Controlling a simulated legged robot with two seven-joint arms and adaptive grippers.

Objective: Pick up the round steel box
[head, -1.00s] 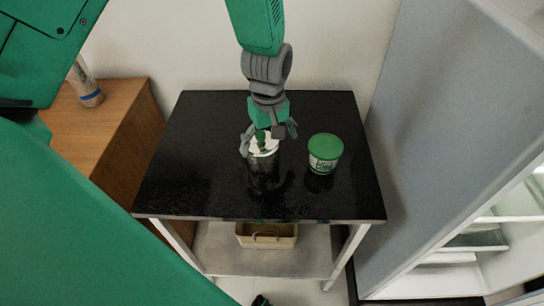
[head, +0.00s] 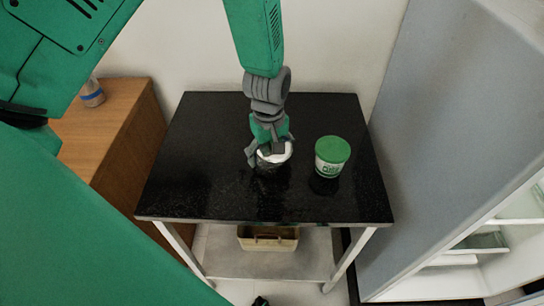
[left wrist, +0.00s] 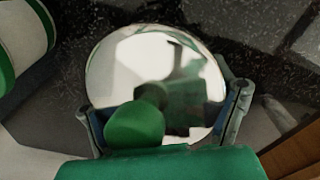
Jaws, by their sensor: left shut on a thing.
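The round steel box (head: 278,156) is on the black table, left of the green-lidded tub, with my left gripper (head: 267,157) over it from above. In the left wrist view its shiny, mirror-like round top (left wrist: 135,60) fills the middle. The fingers of my left gripper (left wrist: 165,115) are at its two sides and shut on it. The gripper hides part of the box in the head view. I cannot tell whether any gap separates the box from the table. My right gripper is not in view.
A white tub with a green lid (head: 332,153) stands close to the right of the box; it also shows at the left wrist view's edge (left wrist: 22,40). The black table (head: 190,180) is otherwise clear. A basket (head: 268,240) sits on the lower shelf.

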